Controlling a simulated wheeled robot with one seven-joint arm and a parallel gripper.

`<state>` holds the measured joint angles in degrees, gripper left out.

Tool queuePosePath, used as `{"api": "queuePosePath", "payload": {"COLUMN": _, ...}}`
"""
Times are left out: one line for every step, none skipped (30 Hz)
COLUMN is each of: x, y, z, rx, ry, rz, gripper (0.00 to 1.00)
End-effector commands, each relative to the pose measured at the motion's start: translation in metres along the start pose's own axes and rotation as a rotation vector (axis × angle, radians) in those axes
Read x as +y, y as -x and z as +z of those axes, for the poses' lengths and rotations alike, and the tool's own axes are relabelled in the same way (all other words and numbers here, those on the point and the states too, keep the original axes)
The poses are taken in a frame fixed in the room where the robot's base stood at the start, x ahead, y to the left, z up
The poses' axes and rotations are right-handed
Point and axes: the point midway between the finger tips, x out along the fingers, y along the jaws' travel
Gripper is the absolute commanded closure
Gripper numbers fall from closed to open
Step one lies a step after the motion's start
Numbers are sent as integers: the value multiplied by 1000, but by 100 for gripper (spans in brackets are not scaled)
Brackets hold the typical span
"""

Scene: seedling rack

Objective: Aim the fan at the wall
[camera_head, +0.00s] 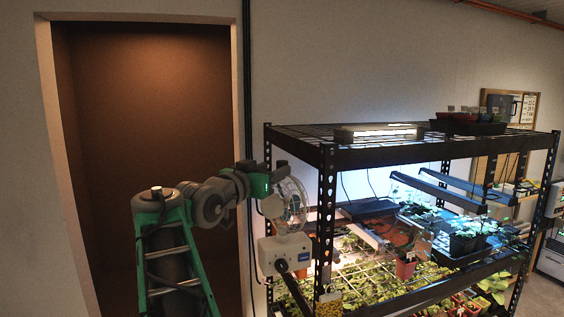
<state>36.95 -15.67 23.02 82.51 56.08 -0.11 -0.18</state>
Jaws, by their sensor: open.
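The fan (292,208) is a small round one with a clear cage, at the front left corner of the rack. Its pale rounded housing is on the left side and the cage on the right, so it seems to face right, toward the rack's shelves. My gripper (279,174) is at the end of the green and grey arm, open, beside the upper left of the fan. I cannot tell whether it touches the cage. The fingertips are small and partly hidden. The pale wall (390,70) stands behind the rack.
A white box with a dial (286,254) is below the fan. The black rack (327,200) holds lit seedling trays, a red pot (405,270) and hanging lamps (440,190). A brown recess (150,100) is at left. A dark pipe (247,80) runs down the wall.

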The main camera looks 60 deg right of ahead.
Motion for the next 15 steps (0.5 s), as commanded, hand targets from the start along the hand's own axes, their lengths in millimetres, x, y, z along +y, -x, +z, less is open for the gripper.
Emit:
{"api": "queuePosePath", "payload": {"x": 2, "y": -10, "z": -4, "rx": -2, "ry": 1, "rz": 4, "gripper": 50}}
{"api": "queuePosePath", "payload": {"x": 1, "y": -16, "z": -4, "rx": -3, "ry": 2, "rz": 3, "gripper": 50}}
{"api": "queuePosePath", "payload": {"x": 1, "y": -24, "z": -5, "rx": -3, "ry": 2, "rz": 3, "gripper": 50}}
{"api": "queuePosePath", "payload": {"x": 1, "y": -30, "z": -5, "rx": -3, "ry": 1, "rz": 1, "gripper": 50}}
{"api": "queuePosePath", "payload": {"x": 1, "y": -36, "z": -4, "rx": -4, "ry": 2, "rz": 2, "gripper": 50}}
{"api": "queuePosePath", "payload": {"x": 0, "y": -42, "z": -4, "rx": -3, "ry": 1, "rz": -1, "gripper": 50}}
{"api": "queuePosePath", "payload": {"x": 0, "y": -47, "z": -4, "rx": -3, "ry": 0, "rz": 0, "gripper": 50}}
{"api": "queuePosePath", "payload": {"x": 0, "y": -51, "z": -4, "rx": -3, "ry": 0, "rz": -1, "gripper": 50}}
{"api": "queuePosePath", "payload": {"x": -1, "y": -54, "z": -3, "rx": -2, "ry": 0, "rz": -3, "gripper": 50}}
{"api": "queuePosePath", "payload": {"x": -1, "y": -57, "z": -2, "rx": -2, "ry": -1, "rz": -4, "gripper": 50}}
{"api": "queuePosePath", "payload": {"x": -1, "y": -58, "z": -2, "rx": -2, "ry": -1, "rz": -4, "gripper": 50}}
{"api": "queuePosePath", "payload": {"x": -1, "y": -60, "z": -1, "rx": -3, "ry": -1, "rz": -4, "gripper": 50}}
{"api": "queuePosePath", "payload": {"x": -1, "y": -60, "z": 0, "rx": -3, "ry": -1, "rz": -5, "gripper": 50}}
{"api": "queuePosePath", "payload": {"x": -2, "y": -60, "z": 0, "rx": -3, "ry": -1, "rz": -5, "gripper": 50}}
{"api": "queuePosePath", "payload": {"x": -2, "y": -60, "z": 0, "rx": -3, "ry": -1, "rz": -6, "gripper": 50}}
